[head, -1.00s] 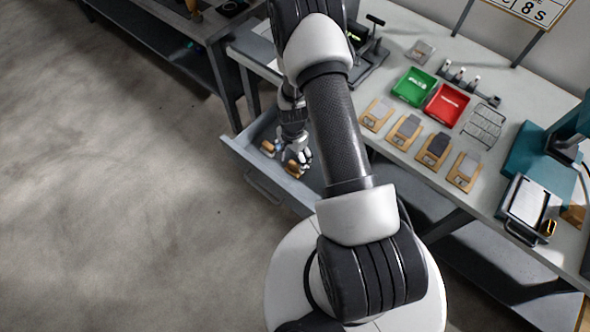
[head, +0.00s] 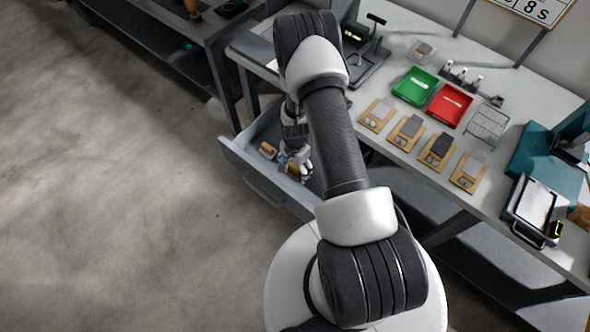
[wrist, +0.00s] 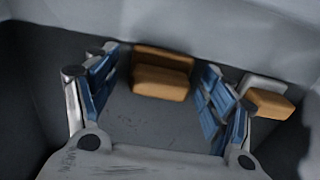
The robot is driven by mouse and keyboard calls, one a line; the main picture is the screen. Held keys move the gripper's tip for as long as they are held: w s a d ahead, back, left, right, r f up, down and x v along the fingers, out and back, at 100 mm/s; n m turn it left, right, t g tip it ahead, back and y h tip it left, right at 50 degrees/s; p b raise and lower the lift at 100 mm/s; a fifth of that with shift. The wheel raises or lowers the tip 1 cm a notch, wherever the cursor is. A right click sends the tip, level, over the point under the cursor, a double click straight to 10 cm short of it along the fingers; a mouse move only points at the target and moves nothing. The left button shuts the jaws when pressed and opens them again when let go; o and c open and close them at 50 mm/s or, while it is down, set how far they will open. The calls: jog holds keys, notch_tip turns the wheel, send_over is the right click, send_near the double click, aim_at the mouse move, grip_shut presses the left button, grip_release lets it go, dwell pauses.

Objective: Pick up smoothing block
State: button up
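Two orange-brown blocks lie in the open grey drawer (head: 240,152). I take them for smoothing blocks. In the wrist view one block (wrist: 160,82) lies ahead, between the spread fingers of my gripper (wrist: 160,64), with gaps on both sides. The other block (wrist: 268,103), with a pale grey part behind it, is outside the right finger. In the head view my gripper (head: 298,164) is low in the drawer, beside one block (head: 267,150) and partly over another. My gripper is open and holds nothing.
Grey drawer walls stand close around my gripper. The bench above carries a green tray (head: 415,86), a red tray (head: 448,105), a wire rack (head: 487,125) and several wooden boards with grey pads (head: 410,131). Open floor lies to the left.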

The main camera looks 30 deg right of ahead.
aim_at(295, 166)
jog(key=c, duration=1)
notch_tip(295, 166, up, 20)
jog(key=p, duration=0.5)
